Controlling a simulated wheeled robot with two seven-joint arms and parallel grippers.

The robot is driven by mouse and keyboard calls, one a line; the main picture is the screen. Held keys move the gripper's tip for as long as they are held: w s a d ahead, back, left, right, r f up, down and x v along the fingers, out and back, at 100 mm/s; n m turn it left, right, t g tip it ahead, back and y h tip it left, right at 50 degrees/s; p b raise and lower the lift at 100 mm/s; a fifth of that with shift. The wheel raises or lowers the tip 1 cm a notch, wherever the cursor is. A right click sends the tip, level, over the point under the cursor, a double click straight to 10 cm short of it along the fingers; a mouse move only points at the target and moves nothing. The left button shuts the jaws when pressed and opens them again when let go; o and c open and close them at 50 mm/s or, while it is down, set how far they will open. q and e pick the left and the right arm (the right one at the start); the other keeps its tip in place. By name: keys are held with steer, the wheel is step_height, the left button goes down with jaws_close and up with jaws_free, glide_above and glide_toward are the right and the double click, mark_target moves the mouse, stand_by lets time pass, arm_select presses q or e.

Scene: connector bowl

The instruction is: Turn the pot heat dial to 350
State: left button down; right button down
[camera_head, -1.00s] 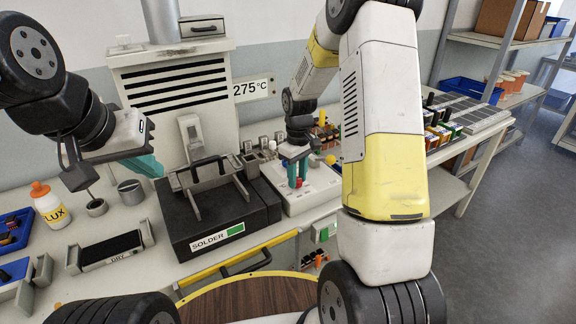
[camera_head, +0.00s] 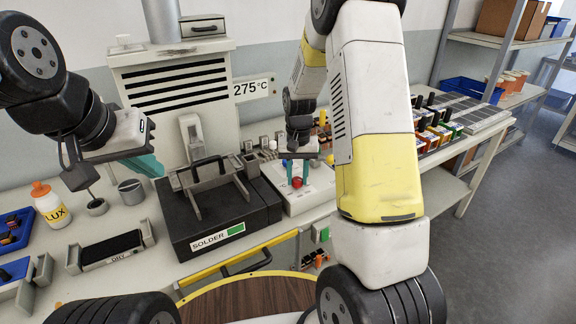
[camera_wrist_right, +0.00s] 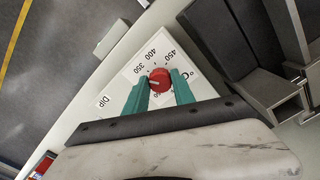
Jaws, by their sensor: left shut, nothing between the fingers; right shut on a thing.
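The red heat dial (camera_wrist_right: 160,80) sits on a white panel marked 350, 400 and 450 in the right wrist view. My right gripper (camera_wrist_right: 161,86) has its teal fingers shut on the dial, one on each side. A pale mark on the dial points left, a little below the 350 label; its exact reading is hard to tell. In the head view the dial (camera_head: 297,183) shows below the right gripper (camera_head: 299,172). The black solder pot (camera_head: 190,220) stands left of the panel. My left gripper (camera_head: 150,166) is shut and empty, up left of the pot.
A sign (camera_head: 252,89) behind reads 275 °C. A grey rack with a black handle (camera_head: 208,162) stands on the pot. A LUX bottle (camera_head: 50,207), metal cups and a DRY tray (camera_head: 110,248) are at left. Coloured connectors (camera_head: 440,130) are right of my right arm.

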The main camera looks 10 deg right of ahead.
mark_target(297, 179)
steer(key=shift+m, duration=0.3)
steer(key=c, duration=1.1)
jaws_free()
steer(key=shift+o, duration=0.2)
steer(key=shift+r, duration=0.1)
step_height(297, 179, up, 7)
steer(key=shift+r, duration=0.35)
